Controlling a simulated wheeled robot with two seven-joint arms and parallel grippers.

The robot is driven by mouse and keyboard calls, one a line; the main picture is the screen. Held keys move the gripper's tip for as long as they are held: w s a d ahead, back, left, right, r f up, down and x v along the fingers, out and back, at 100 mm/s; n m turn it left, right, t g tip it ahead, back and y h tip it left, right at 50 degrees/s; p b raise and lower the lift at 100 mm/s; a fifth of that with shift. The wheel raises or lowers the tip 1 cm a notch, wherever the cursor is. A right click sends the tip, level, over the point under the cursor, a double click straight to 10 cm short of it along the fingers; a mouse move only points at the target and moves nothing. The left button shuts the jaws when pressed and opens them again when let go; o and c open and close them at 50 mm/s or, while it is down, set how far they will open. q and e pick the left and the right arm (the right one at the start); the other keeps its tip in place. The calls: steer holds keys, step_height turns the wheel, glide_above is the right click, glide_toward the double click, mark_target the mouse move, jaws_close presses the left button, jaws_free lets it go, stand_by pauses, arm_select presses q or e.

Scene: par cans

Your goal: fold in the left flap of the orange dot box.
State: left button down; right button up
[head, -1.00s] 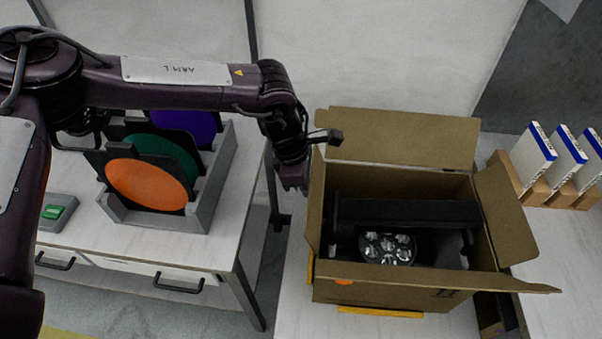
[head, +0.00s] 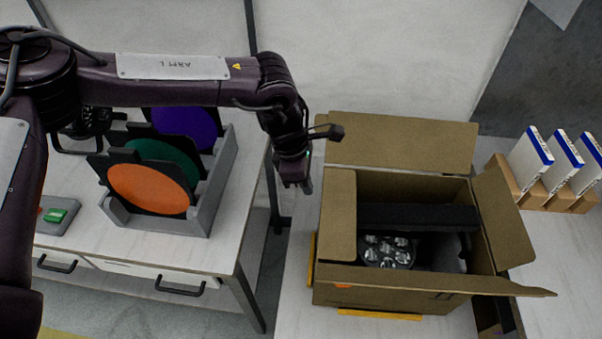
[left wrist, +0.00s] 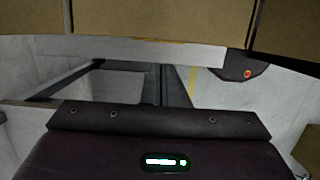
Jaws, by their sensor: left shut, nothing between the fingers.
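The brown cardboard box (head: 400,283) stands on the right-hand table with a small orange dot on its front wall. Its left flap (head: 339,215) is folded inward over the left part of the opening. The back flap, right flap and front flap stand outward. Inside lies a black par can (head: 388,251) with several clear lenses, partly covered by the left flap. My left gripper (head: 307,188) is shut and empty, just left of the left flap, pointing down. In the left wrist view, brown cardboard (left wrist: 160,22) spans the top. My right gripper is in no view.
A grey rack (head: 212,215) with orange, green and purple round filters stands on the left table beside a green button (head: 55,215). White-and-blue upright panels in a wooden holder (head: 545,192) stand at the right. A gap separates the two tables.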

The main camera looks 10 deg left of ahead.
arm_select(q)
steer(key=d+p+v, duration=0.2)
steer(key=p+v, duration=0.3)
steer(key=v, duration=0.4)
steer(key=shift+r+p, duration=0.35)
